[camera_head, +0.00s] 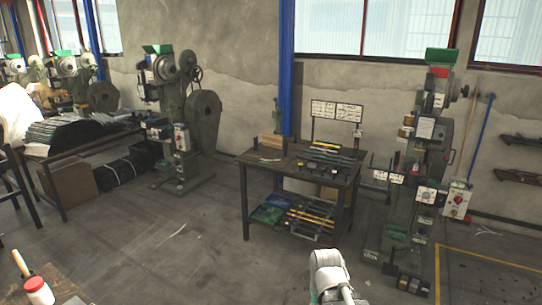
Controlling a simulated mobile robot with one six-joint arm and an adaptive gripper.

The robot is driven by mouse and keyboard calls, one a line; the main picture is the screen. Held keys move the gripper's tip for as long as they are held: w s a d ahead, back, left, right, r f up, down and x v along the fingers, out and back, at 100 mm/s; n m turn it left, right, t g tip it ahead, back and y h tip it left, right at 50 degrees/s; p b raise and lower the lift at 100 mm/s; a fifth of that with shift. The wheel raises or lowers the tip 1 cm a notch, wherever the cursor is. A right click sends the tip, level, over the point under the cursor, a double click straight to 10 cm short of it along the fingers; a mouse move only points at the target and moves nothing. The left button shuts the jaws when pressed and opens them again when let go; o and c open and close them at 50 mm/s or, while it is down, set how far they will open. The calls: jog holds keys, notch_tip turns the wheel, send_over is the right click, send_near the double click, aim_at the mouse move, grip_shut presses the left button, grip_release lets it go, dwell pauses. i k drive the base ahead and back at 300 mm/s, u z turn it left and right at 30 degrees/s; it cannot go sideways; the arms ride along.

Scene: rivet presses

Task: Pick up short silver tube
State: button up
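I cannot make out a short silver tube for certain. Several small long items, some pale or metallic, lie on the dark work table (262,172) in the middle of the room, too small to tell apart. Part of my own white-grey arm (329,272) shows at the bottom edge, well in front of this table. My gripper is not in view, so its state and anything in it are hidden.
Rivet presses stand left (205,125) and right (425,150) of the table. A blue post (286,60) rises behind it. The floor (150,245) between is mostly clear.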

aim_at(323, 150)
jog(key=u, duration=0.05)
jog(key=i, duration=1.75)
jog(key=z, duration=0.4)
jog(key=i, duration=1.65)
jog(key=z, duration=0.2)
